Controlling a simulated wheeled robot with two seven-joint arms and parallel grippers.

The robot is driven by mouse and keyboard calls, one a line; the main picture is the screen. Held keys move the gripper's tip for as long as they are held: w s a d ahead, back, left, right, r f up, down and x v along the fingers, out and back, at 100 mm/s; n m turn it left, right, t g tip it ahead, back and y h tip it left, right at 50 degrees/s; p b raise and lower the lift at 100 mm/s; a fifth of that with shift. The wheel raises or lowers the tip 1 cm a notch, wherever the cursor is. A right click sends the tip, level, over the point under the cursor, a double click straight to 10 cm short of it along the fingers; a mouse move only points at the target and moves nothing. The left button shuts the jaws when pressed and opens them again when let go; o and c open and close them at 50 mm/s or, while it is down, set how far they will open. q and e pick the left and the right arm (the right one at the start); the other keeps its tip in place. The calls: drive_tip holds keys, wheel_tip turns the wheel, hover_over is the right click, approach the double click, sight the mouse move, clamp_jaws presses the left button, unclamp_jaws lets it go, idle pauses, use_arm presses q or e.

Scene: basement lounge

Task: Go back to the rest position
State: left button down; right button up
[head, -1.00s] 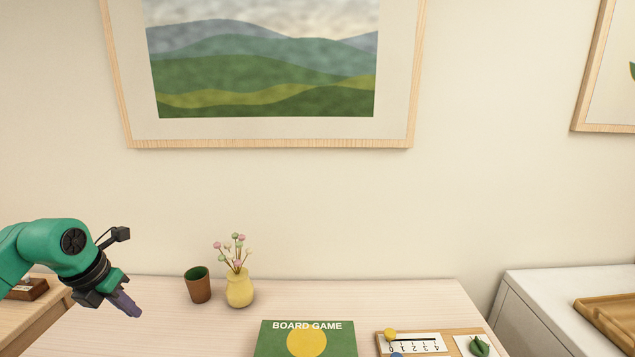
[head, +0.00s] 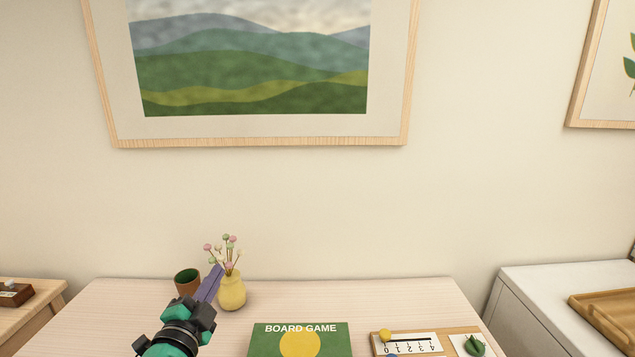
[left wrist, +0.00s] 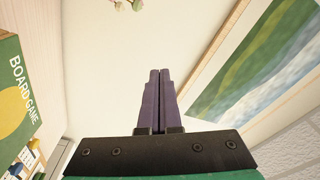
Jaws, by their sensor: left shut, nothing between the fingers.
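My left gripper (head: 212,280) shows in the head view at the lower left of the table. Its purple fingers point up and away, just left of the yellow vase and in front of the brown cup in the picture. In the left wrist view its two fingers (left wrist: 160,75) lie together with nothing between them. My right gripper is in neither view.
On the pale table (head: 110,300) stand a brown cup (head: 187,283), partly hidden, and a yellow vase (head: 232,291) with flowers. A green board game box (head: 335,340) and a scoring board (head: 460,331) lie at the front. A white cabinet (head: 540,285) with a wooden tray (head: 612,318) is at right.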

use_arm(q)
drive_tip(key=s+a+f+n+g+y, duration=0.25)
drive_tip(key=s+f+n+g, duration=0.2)
drive_tip(key=f, duration=0.35)
drive_tip(key=s+a+f+n+g+y, duration=0.1)
drive_tip(key=s+a+f+n+g, duration=0.25)
drive_tip(key=s+f, duration=0.4)
drive_tip(key=s+d+f+n+g+h, duration=0.35)
drive_tip(key=s+f+g, duration=0.35)
drive_tip(key=s+f, duration=0.45)
wheel_tip(320, 180, down, 25)
drive_tip(key=s+g+y+b, duration=0.1)
drive_tip(key=s+b, duration=0.2)
drive_tip(key=b, duration=0.1)
drive_tip(key=s+a+f+g+b, duration=0.1)
drive_tip(key=s+a+f+b, duration=0.2)
drive_tip(key=s+f, duration=1.4)
wheel_tip(320, 180, down, 2)
drive_tip(key=shift+f+g+b, duration=0.1)
drive_tip(key=shift+g+b, duration=0.2)
drive_tip(key=shift+b, duration=0.35)
drive_tip(key=shift+a+m, duration=0.1)
drive_tip(key=shift+m, duration=0.15)
